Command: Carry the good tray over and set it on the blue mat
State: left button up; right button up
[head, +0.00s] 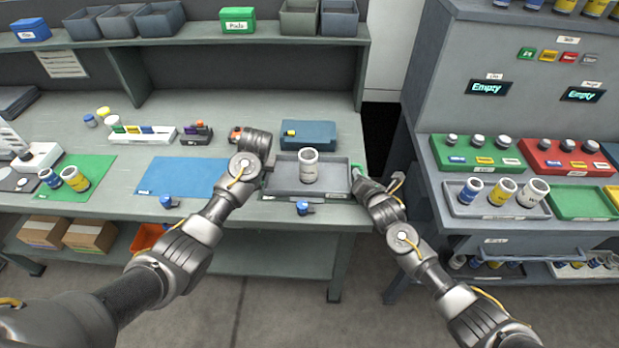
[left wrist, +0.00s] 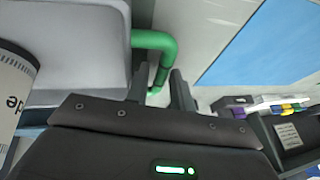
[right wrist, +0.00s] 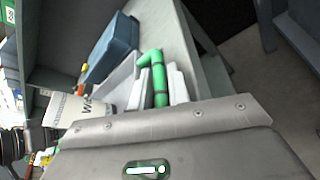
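The grey tray (head: 283,186) lies on the bench in the head view, with a white labelled canister (head: 308,167) upright on it. The blue mat (head: 183,176) lies flat and empty to its left. My right gripper (head: 357,176) is at the tray's right end; in the right wrist view its fingers (right wrist: 160,92) close on the green handle (right wrist: 157,66). My left gripper (head: 262,170) is at the tray's left end. In the left wrist view its fingers (left wrist: 160,85) stand apart on both sides of the other green handle (left wrist: 157,42), with a gap showing.
A blue bin (head: 308,135) stands behind the tray. A green mat (head: 85,180) with jars lies at the far left. A white rack (head: 142,133) stands behind the blue mat. Blue knobs (head: 303,208) sit at the bench's front edge. A machine with coloured trays (head: 480,155) stands right.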

pick_arm(q)
grip_shut()
pick_arm(e)
grip_shut()
pick_arm(q)
jog(key=shift+r, duration=0.25)
pick_arm(e)
jog(key=shift+r, duration=0.25)
